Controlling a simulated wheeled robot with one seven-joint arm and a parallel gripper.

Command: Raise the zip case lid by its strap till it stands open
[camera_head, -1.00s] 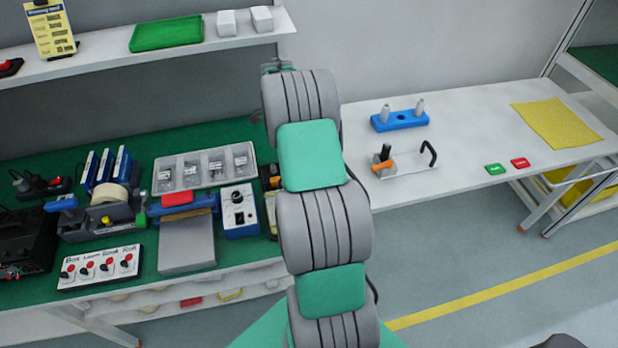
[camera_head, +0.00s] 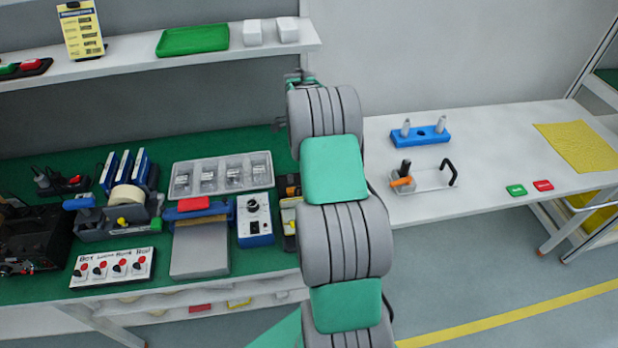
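I cannot make out a zip case or its strap with certainty; my arm covers part of the bench and may hide it. A dark and yellow item (camera_head: 289,222) shows partly at the bench's right end, beside my arm. My arm rises through the middle of the picture. Its far end, where a small dark part (camera_head: 300,78) shows, is in front of the grey wall. The fingers of my gripper cannot be made out, nor whether they hold anything.
The green bench mat (camera_head: 60,165) carries a clear compartment tray (camera_head: 222,176), a blue control box (camera_head: 254,219), a tape dispenser (camera_head: 118,215) and a switch panel (camera_head: 112,267). A shelf (camera_head: 130,62) runs above. The white table (camera_head: 490,125) at right has clear space around a blue holder (camera_head: 420,135).

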